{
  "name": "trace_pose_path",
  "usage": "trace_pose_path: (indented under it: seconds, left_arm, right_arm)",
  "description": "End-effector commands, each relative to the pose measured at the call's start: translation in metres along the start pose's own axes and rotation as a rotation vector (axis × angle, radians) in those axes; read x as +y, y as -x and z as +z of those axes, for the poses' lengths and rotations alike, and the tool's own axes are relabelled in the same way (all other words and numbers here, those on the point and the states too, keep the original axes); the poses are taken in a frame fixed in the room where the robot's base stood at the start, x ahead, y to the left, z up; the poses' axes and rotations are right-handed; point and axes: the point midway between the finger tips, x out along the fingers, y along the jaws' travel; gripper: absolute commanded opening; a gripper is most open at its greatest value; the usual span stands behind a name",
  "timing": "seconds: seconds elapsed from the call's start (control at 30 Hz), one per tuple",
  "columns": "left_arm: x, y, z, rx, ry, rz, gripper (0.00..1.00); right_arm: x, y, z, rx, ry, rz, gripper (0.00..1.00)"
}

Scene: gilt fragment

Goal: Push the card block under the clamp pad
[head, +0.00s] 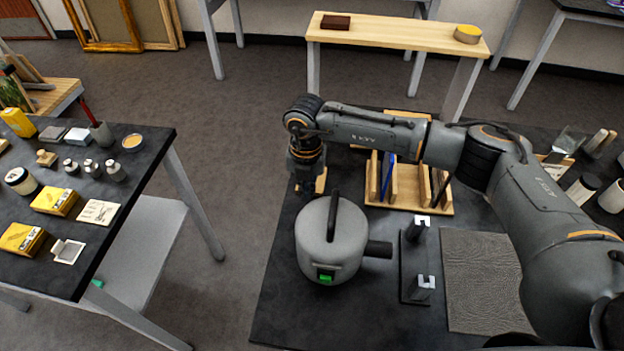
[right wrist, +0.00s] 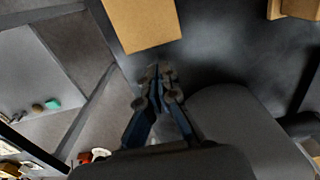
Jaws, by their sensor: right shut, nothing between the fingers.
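My right gripper (head: 306,188) is over the back left part of the dark worktable, just behind the grey pot. Its fingers are closed together and empty in the right wrist view (right wrist: 160,75). A plain tan block (head: 321,181), perhaps the card block, shows partly behind the gripper. In the right wrist view a tan block (right wrist: 143,22) lies just beyond the fingertips, with a visible gap. I cannot make out a clamp pad for certain. A black stand with two pale brackets (head: 415,262) stands right of the pot. My left gripper is not in view.
The grey pot (head: 318,252) with a black handle and green switch stands close in front of the gripper. A wooden rack (head: 440,208) with upright pieces and a grey textured mat (head: 482,280) are farther right. A cluttered side table (head: 135,185) stands left across a floor gap.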

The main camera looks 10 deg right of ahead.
Motion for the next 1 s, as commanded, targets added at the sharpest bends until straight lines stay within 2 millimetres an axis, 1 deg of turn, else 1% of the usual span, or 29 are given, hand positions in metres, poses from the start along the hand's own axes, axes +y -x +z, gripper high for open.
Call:
trace_pose_path:
  seconds: [0.57, 1.0]
  left_arm:
    - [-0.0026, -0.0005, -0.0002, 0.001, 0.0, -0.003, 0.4]
    - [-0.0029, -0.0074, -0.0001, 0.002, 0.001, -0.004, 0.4]
  right_arm:
    - [-0.0001, -0.0006, 0.0001, 0.0, 0.0, 0.0, 0.0]
    - [0.0, -0.0092, 0.0, 0.0, 0.0, 0.0, 0.0]
